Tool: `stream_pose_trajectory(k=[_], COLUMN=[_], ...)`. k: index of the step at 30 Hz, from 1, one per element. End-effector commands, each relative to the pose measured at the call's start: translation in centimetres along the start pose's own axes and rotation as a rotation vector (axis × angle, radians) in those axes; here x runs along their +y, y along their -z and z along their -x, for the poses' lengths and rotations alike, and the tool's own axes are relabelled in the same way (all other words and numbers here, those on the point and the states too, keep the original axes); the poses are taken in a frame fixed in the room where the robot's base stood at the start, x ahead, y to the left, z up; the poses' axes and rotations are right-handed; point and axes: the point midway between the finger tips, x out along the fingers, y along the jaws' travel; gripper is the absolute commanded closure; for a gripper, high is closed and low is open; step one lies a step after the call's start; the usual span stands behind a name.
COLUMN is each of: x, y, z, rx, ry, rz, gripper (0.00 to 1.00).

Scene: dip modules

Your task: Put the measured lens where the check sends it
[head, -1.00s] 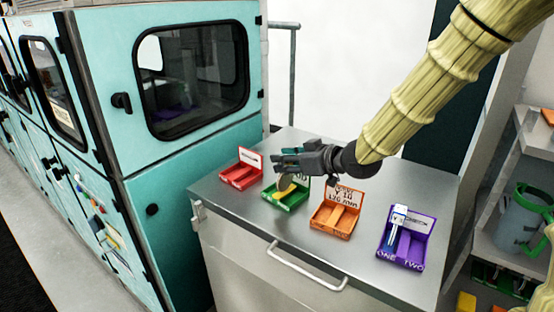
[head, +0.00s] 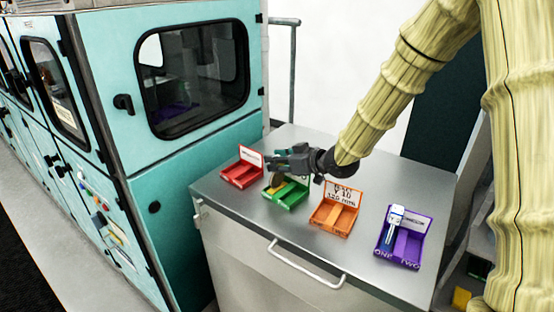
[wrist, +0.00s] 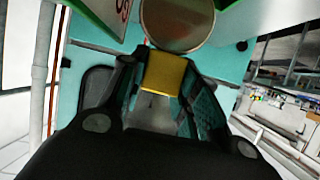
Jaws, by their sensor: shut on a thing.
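My gripper (head: 276,161) is shut on the yellow tab (wrist: 164,74) of a round lens. The lens (wrist: 178,22) is a grey-brown disc beyond my fingertips in the wrist view. In the head view the lens (head: 276,180) hangs below my fingers, over the left side of the green tray (head: 290,199). I cannot tell whether it touches the tray. A red tray (head: 240,175) is to the left, an orange tray (head: 333,219) with a lettered card to the right. A purple tray (head: 409,252), marked ONE and TWO, holds a white-and-blue instrument (head: 394,222).
The trays stand in a row on a grey metal cabinet top (head: 310,245) with clear room around them. A teal machine (head: 190,160) with a dark window stands close on the left. A white handle (head: 305,268) is on the cabinet front.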

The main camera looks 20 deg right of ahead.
Motion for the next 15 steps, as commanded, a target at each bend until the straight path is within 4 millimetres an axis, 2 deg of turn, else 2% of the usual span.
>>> stream_pose_trajectory(k=[13, 14, 15], x=[-0.01, -0.02, -0.02], y=[-0.42, -0.36, -0.33], z=[-0.19, -0.17, -0.17], rx=[0.001, 0.001, 0.001], ry=[0.0, 0.0, 0.0], rz=[0.0, 0.001, 0.001], gripper=[1.0, 0.65, 0.58])
